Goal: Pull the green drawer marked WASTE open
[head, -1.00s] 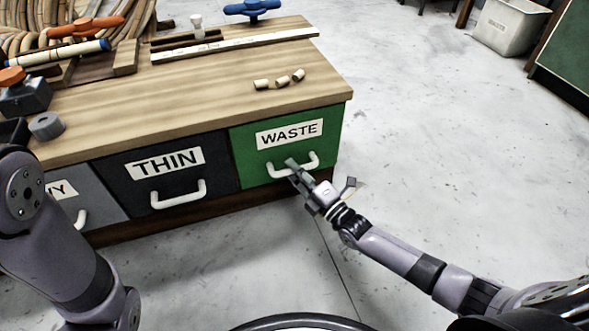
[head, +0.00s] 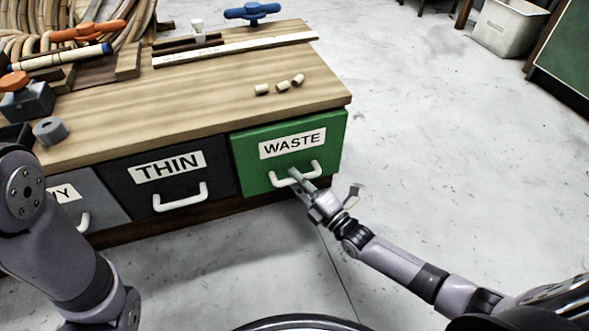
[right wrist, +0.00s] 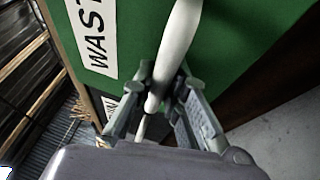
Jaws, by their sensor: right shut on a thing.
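The green drawer (head: 243,164) with a white WASTE label (head: 293,143) is at the right end of the wooden bench. Its front stands out slightly from the bench, so it is a little open. Its white handle (head: 314,171) runs across the front below the label. My right gripper (head: 296,177) is shut on this handle. In the right wrist view, the white handle (right wrist: 180,40) passes between the two fingers of the gripper (right wrist: 163,78), close to the green front (right wrist: 238,50). My left gripper is out of view; only part of my left arm shows.
A dark drawer marked THIN (head: 135,190) and a grey drawer (head: 98,196) sit shut to the left. Short rattan pieces (head: 283,85) lie on the bench top (head: 200,105). The floor (head: 430,160) in front and to the right is clear. A bin (head: 505,30) stands far right.

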